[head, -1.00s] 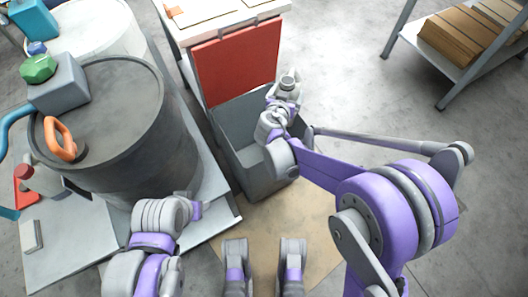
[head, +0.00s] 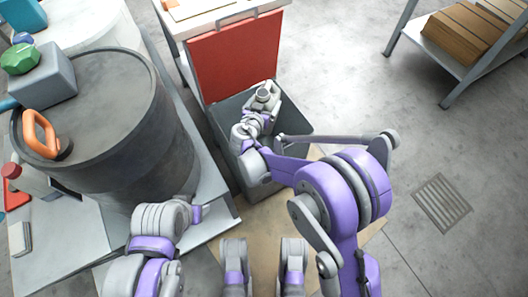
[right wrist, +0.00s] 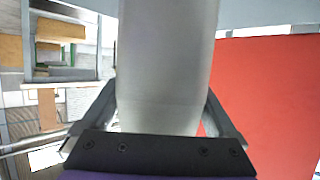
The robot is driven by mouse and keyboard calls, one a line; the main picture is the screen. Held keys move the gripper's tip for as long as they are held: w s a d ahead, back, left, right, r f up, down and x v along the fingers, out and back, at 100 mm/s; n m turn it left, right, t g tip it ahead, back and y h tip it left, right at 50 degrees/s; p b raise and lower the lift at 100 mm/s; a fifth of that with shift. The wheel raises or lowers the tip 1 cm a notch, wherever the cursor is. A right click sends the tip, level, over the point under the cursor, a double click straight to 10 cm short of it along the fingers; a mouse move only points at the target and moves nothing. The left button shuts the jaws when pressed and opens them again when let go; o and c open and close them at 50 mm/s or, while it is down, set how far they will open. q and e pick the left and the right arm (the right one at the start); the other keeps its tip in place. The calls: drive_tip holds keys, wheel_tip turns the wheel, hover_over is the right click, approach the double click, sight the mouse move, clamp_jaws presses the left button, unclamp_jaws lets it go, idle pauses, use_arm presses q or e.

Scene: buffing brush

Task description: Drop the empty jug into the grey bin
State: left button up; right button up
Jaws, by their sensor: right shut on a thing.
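The grey bin (head: 225,160) stands open in the middle of the head view. The jug (head: 263,96) is pale grey and shows only in part over the bin's opening. In the right wrist view the jug (right wrist: 165,70) is a smooth, pale grey body running up between the fingers. My right gripper (right wrist: 160,112) is shut on it. In the head view my wrist partly hides the jug and the gripper. I cannot tell the jug's exact height above the rim. My left arm is bent at the lower left, and its gripper does not show.
A red panel (head: 235,55) stands upright behind the bin, against a white-topped bench (head: 215,18). A large dark drum (head: 105,115) on a grey platform stands close left of the bin. A shelf with cardboard (head: 465,45) is at the upper right. Open floor lies to the right.

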drive_tip(key=shift+f, duration=0.15)
drive_tip(key=o, duration=1)
drive_tip(key=p+v, duration=0.2)
drive_tip(key=v, duration=0.8)
drive_tip(key=shift+s+a, duration=0.1)
drive_tip(key=shift+s, duration=0.3)
